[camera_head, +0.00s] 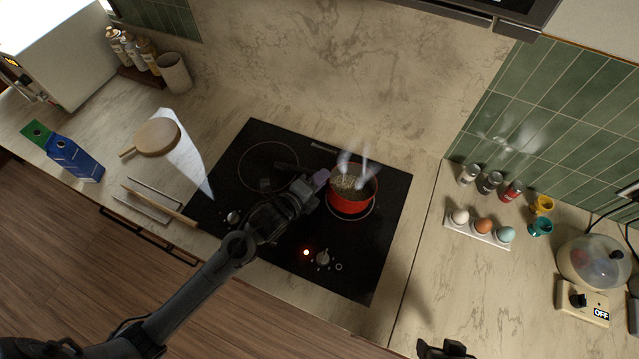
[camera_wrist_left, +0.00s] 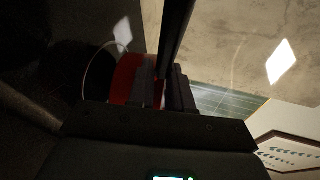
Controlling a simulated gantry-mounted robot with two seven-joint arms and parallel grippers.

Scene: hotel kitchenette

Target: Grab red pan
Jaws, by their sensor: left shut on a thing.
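The red pan (camera_head: 350,204) stands upright on the right part of the black cooktop, with steam rising from its grainy contents. My left gripper (camera_head: 316,184) reaches the pan's left side from the lower left and is shut on it. In the left wrist view the red pan wall (camera_wrist_left: 124,78) shows right beside the dark fingers (camera_wrist_left: 165,85). A dark part of my right gripper (camera_head: 444,350) shows at the bottom edge, far from the pan; its jaws are not clear.
The cooktop (camera_head: 385,235) has knobs (camera_head: 323,258) and a lit red light near its front. To the right are an egg tray (camera_head: 477,236), spice jars (camera_head: 490,182) and an egg cooker (camera_head: 594,262). A wooden paddle board (camera_head: 156,137) lies left. The counter right of the cooktop has free room.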

